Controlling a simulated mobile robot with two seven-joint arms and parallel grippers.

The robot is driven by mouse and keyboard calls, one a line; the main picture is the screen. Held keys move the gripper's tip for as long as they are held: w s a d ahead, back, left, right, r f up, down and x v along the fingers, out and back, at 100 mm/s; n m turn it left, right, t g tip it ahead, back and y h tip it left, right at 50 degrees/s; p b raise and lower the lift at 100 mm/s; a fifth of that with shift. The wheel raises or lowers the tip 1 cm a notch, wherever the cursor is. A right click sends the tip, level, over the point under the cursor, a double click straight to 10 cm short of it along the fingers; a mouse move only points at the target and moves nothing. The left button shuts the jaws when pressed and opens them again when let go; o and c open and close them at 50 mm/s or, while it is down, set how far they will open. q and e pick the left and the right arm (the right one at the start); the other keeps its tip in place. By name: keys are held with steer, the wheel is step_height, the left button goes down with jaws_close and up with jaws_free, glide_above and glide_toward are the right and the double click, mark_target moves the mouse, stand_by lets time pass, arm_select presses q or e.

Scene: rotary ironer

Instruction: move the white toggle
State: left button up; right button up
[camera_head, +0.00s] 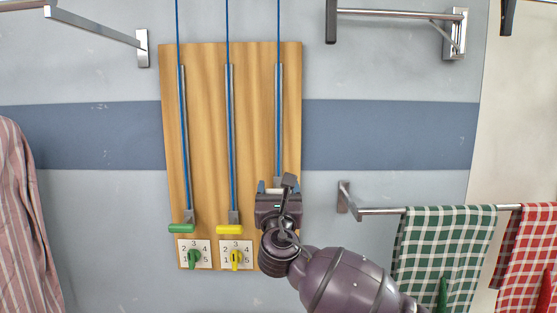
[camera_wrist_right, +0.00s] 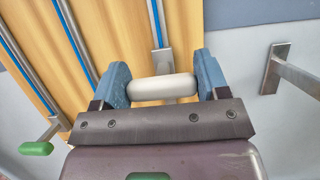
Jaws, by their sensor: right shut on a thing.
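The white toggle (camera_wrist_right: 163,87) is a short rounded bar lying crosswise at the lower end of a metal rod. In the wrist view it sits between the two blue fingertips of my right gripper (camera_wrist_right: 162,84), which is shut on it, one finger at each end. In the head view my right gripper (camera_head: 279,185) is at the rightmost blue cord track (camera_head: 279,120) on the wooden board (camera_head: 205,120), and it mostly hides the toggle. My left gripper is not in view.
A green toggle (camera_head: 181,229) and a yellow toggle (camera_head: 230,229) hang left of my gripper. Numbered dials, green (camera_head: 193,256) and yellow (camera_head: 235,257), sit below them. A rail (camera_head: 380,211) with checked towels (camera_head: 430,245) is at right, and a striped cloth (camera_head: 22,215) at left.

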step_height(320, 180, down, 10)
steer(key=b, duration=0.2)
steer(key=o, duration=1.3)
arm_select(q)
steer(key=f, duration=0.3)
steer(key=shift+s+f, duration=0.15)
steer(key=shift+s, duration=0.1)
arm_select(e)
steer(key=shift+r, duration=0.2)
